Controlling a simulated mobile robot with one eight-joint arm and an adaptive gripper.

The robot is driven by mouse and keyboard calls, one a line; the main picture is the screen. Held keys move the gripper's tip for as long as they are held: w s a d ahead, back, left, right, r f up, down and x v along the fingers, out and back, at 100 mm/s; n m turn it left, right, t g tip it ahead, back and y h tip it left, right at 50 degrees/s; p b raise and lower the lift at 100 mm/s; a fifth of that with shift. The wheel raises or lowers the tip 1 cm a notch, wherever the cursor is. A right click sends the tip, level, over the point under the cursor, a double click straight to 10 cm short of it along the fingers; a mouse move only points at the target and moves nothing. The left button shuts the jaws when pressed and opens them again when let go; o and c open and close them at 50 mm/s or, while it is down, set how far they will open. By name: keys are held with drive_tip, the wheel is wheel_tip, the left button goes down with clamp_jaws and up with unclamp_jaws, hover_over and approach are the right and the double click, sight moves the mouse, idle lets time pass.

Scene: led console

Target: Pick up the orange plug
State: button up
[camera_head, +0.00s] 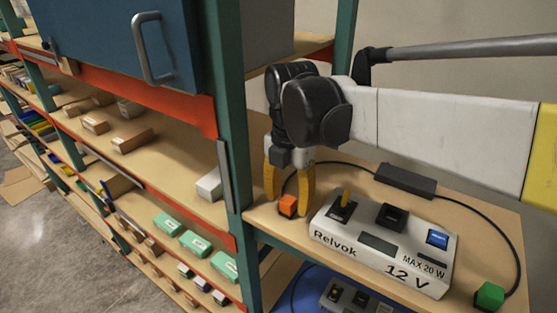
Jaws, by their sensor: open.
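The orange plug (288,206) is a small orange block on the wooden shelf top, near its left end. My gripper (289,206) points down with its two yellow-orange fingers open, one on each side of the plug. The fingertips are at about the plug's height. I cannot tell whether either finger touches it. A white console (330,229) marked "Relvok 12 V" stands just right of the gripper.
A green plug (489,295) lies at the right on a black cable. A black adapter (404,180) sits behind the console. A green shelf post (228,120) stands close left of my gripper. Lower shelves hold several boxes.

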drive_tip(key=shift+w+f, duration=0.2)
drive_tip(key=shift+f, duration=0.85)
drive_tip(key=shift+w+f, duration=0.25)
drive_tip(key=shift+s, duration=0.15)
drive_tip(key=shift+s+r, duration=0.1)
drive_tip(key=shift+s, duration=0.05)
drive_tip(key=c, duration=0.5)
clamp_jaws()
